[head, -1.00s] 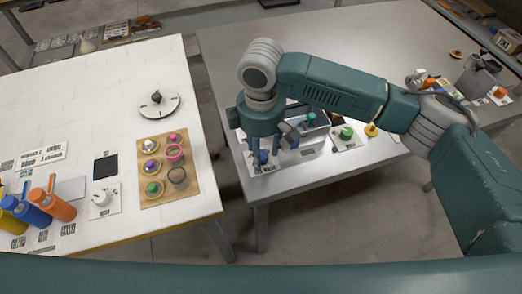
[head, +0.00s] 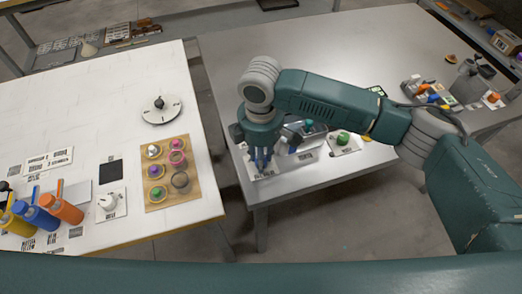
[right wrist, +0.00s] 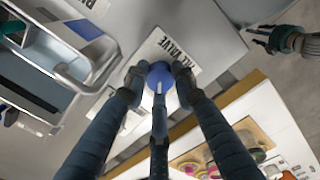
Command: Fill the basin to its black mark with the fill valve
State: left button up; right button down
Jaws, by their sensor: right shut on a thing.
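The fill valve is a round blue knob (right wrist: 160,77) with a white pointer line, on a white plate lettered "VALVE" (right wrist: 172,47). My right gripper (right wrist: 158,88) is shut on the blue knob, its fingers around it. In the head view my right gripper (head: 262,165) points down at the near left corner of the grey table, and its fingers mostly hide the knob. The grey basin (head: 304,157) stands right beside the gripper. In the right wrist view its rim (right wrist: 100,75) is at the left, with a blue strip inside.
A green knob (head: 343,138) on a white plate sits right of the basin. The grey table's far middle is clear.

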jog(key=shift+a+n+p, duration=0.1)
jog(key=shift+n+p, duration=0.35)
jog(key=shift+n, duration=0.45)
pick_arm(q)
jog(key=shift+r, duration=0.9)
pick_arm(e)
jog(key=c, duration=1.4)
grip_release()
pick_arm(q)
jog(key=shift+s+a, duration=0.1)
pick_arm(e)
jog(key=shift+r, duration=0.1)
notch_tip(320, 180, up, 12)
